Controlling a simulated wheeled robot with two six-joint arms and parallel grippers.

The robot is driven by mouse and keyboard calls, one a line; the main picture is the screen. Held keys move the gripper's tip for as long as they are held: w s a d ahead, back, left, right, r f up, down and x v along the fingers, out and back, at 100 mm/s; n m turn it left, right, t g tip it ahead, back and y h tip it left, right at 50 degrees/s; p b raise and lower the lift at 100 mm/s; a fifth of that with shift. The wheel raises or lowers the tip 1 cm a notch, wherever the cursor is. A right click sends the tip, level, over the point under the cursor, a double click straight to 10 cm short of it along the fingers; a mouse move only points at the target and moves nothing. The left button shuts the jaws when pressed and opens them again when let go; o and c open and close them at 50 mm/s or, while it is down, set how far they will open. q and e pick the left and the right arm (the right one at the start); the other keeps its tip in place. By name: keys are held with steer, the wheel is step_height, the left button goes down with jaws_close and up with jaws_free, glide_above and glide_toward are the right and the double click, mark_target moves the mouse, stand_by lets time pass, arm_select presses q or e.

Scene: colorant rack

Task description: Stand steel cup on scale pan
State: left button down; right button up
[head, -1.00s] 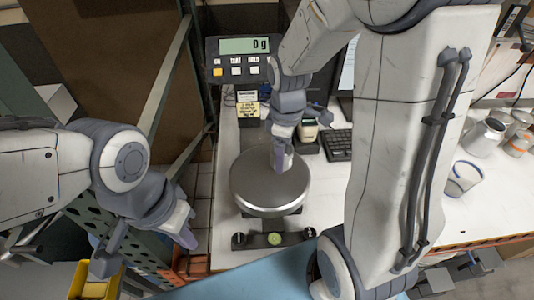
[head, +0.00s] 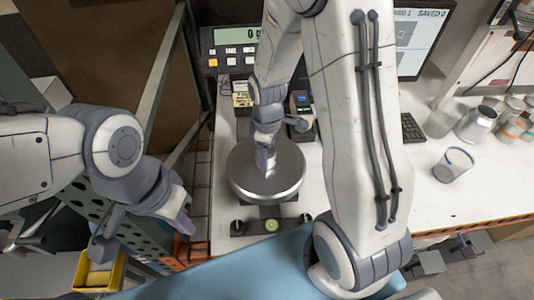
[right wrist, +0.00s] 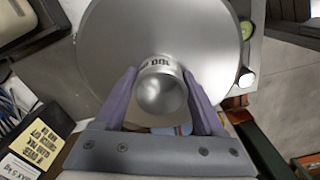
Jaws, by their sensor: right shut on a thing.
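The steel cup (right wrist: 160,88) sits between the two fingers of my right gripper (right wrist: 160,100) in the right wrist view, its open mouth facing the camera and dark print on its side. My right gripper is shut on it. In the head view my right gripper (head: 265,160) is over the round steel scale pan (head: 285,182), and the cup is mostly hidden there. The pan also shows behind the cup in the right wrist view (right wrist: 110,40). I cannot tell whether the cup touches the pan. My left gripper (head: 143,236) is open and empty at the lower left, away from the scale.
The scale display (head: 235,36) stands behind the pan, its reading partly covered by my arm. A blue-rimmed cup (head: 453,166) and a metal jar (head: 477,122) are on the white bench at right. A yellow bin (head: 90,280) is at the lower left.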

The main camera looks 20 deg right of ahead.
steer(key=o, duration=1.5)
steer(key=shift+o, duration=0.2)
steer(key=shift+r, duration=0.3)
step_height(320, 180, up, 11)
steer(key=s+a+m, duration=0.1)
steer(key=s+a, duration=0.5)
steer(key=s, duration=0.3)
steer(key=s+a+r+m+y, duration=0.1)
steer(key=s+a+m, duration=0.1)
steer(key=s+a, duration=0.4)
steer(key=s, duration=0.3)
steer(key=shift+s+a+r+b, duration=0.15)
steer(key=shift+a+r+b, duration=0.1)
steer(key=shift+a+b, duration=0.15)
